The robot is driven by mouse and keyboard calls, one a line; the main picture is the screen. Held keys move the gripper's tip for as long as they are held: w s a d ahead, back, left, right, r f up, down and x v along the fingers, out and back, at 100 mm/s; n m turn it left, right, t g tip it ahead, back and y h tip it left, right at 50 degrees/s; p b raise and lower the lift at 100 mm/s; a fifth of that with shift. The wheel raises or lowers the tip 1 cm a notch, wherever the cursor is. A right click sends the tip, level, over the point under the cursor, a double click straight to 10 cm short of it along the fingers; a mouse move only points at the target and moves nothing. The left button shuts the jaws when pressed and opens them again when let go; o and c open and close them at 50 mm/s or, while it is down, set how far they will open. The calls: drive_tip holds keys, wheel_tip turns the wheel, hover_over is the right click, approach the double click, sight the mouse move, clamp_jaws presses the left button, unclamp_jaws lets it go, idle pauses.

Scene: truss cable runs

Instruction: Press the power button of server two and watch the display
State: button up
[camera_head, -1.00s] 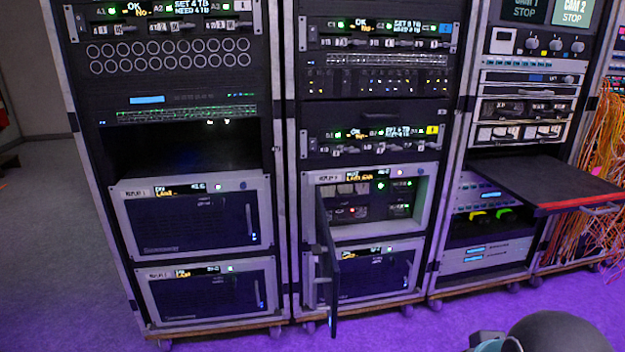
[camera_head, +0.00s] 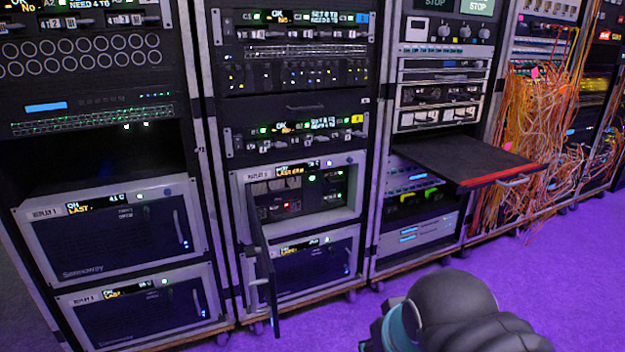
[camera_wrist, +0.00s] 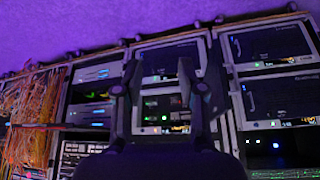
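Four server units with small lit displays sit low in two racks. The left rack holds an upper server (camera_head: 105,235) and a lower server (camera_head: 140,312), both with dark doors shut. The middle rack holds an upper server (camera_head: 345,172) whose dark door (camera_head: 264,285) stands open towards me, and a lower server (camera_head: 320,268) partly behind that door. Small round lit buttons sit beside the displays. The labels are too small to tell surely which is server two. My gripper (camera_wrist: 158,82) is open and empty in the wrist view, in front of the upside-down racks and apart from them.
A black pull-out shelf (camera_head: 470,158) with a red front edge juts from the right rack. Orange cables (camera_head: 540,120) hang loosely beyond it. The purple-lit floor (camera_head: 560,265) in front of the right racks is clear. My arm shows at the lower right of the head view.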

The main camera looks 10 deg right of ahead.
clamp_jaws()
idle(1.1)
